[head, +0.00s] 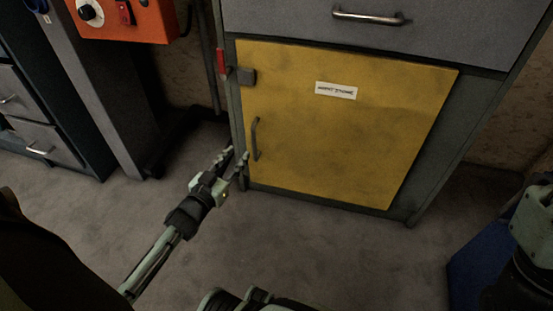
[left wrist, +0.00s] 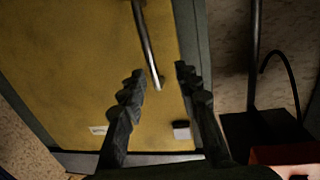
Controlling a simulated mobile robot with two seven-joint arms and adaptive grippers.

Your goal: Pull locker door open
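The yellow locker door (head: 345,125) is shut flush in its grey cabinet and bears a white label (head: 336,91). Its vertical metal handle (head: 255,139) is near the door's left edge. My left gripper (head: 237,155) is open and empty, with its fingers pointing at the door near the handle's lower end. In the left wrist view the handle (left wrist: 146,45) reaches down so that its end appears between the two spread fingertips (left wrist: 160,72). Contact with the handle cannot be told. My right gripper is not in view.
A grey latch block (head: 247,76) and a red piece (head: 221,61) are at the door's upper left. A grey drawer (head: 380,30) is above the door. An orange box (head: 125,20) stands upper left. A blue object (head: 478,262) is at right. The floor before the door is mostly clear.

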